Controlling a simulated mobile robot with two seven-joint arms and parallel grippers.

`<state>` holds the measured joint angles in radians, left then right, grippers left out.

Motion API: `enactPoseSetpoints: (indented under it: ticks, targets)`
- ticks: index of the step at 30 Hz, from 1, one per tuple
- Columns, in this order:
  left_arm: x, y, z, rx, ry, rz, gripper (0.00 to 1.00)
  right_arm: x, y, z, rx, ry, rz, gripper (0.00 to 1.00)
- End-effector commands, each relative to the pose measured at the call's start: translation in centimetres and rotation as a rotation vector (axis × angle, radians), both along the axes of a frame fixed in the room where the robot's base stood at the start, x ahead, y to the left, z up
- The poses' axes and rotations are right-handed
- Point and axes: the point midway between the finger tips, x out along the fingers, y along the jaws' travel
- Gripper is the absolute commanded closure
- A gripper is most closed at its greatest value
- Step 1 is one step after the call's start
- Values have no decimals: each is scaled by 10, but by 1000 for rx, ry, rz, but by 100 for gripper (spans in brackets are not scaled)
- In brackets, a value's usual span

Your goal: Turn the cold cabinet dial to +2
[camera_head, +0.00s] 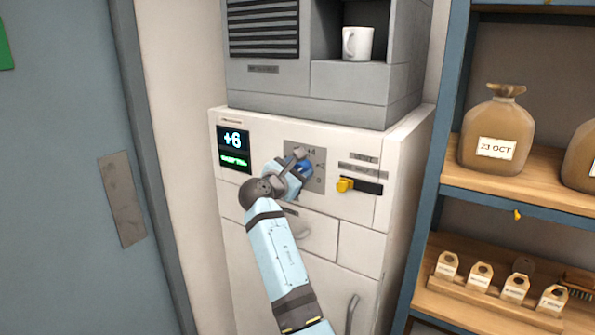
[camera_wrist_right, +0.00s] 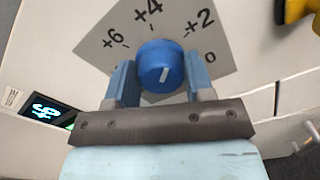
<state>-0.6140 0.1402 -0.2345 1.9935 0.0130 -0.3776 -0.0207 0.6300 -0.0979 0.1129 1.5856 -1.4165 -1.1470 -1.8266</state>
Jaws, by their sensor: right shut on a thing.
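The blue dial (camera_head: 304,166) sits on a grey scale plate (camera_head: 319,182) on the white cold cabinet (camera_head: 345,215). In the right wrist view the dial (camera_wrist_right: 160,64) is round with a short white mark; printed around it are +6, +4, +2 and 0. My right gripper (camera_head: 298,165) is shut on the dial, one finger on each side of it. The cabinet's display (camera_head: 234,149) reads +6 with a green line below; it also shows in the right wrist view (camera_wrist_right: 43,108). Which number the white mark meets is hard to tell. My left gripper is out of view.
A yellow-handled slide switch (camera_head: 345,185) sits right of the dial. A grey machine (camera_head: 300,95) with a white mug (camera_head: 357,43) stands on the cabinet. Shelves (camera_head: 480,190) with sacks and small labelled boxes stand at the right; a blue-grey door (camera_head: 70,220) is at the left.

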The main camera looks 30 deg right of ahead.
Motion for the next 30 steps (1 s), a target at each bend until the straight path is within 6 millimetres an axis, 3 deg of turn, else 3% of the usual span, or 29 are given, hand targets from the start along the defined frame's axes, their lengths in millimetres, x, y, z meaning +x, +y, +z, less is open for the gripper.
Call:
enactPoseSetpoints:
  ticks: [15, 30]
  targets:
    - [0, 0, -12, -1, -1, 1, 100, -1, -1, -1, 126, -309, 0, 75]
    - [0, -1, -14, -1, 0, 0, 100, -1, -1, 0, 150, -364, 0, 75]
